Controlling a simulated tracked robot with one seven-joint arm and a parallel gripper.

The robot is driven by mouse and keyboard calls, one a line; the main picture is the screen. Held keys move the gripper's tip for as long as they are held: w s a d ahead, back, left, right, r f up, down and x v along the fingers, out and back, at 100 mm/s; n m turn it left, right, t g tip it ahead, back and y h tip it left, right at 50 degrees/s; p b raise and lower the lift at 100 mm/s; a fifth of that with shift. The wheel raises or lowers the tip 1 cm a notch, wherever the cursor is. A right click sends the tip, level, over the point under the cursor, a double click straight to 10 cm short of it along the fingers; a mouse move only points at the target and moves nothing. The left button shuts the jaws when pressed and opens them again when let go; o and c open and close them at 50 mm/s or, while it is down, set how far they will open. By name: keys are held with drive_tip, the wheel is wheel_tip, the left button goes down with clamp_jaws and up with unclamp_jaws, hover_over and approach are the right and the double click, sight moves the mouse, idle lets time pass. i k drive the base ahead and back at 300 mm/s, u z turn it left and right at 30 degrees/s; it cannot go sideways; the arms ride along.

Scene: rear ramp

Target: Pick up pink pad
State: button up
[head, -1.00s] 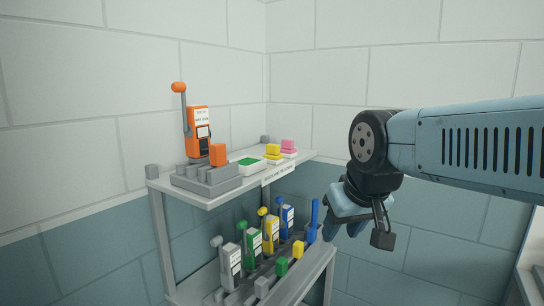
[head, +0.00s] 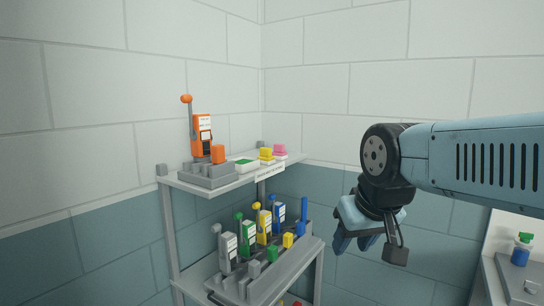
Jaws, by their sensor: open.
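My gripper (head: 354,243) hangs pointing down, to the right of the shelf and lower in the picture than the pink pad. It is apart from the rack, its blue fingers are open and nothing shows between them.
An orange handheld device (head: 202,135) stands in a grey holder on the top shelf. The lower shelf holds several coloured devices, among them a yellow one (head: 264,226). A bottle (head: 521,250) stands on a surface at the far right. Tiled walls close off the corner.

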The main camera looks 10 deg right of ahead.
sight(280, 153)
drive_tip(key=z, duration=0.1)
drive_tip(key=i, duration=0.9)
drive_tip(key=u, duration=0.1)
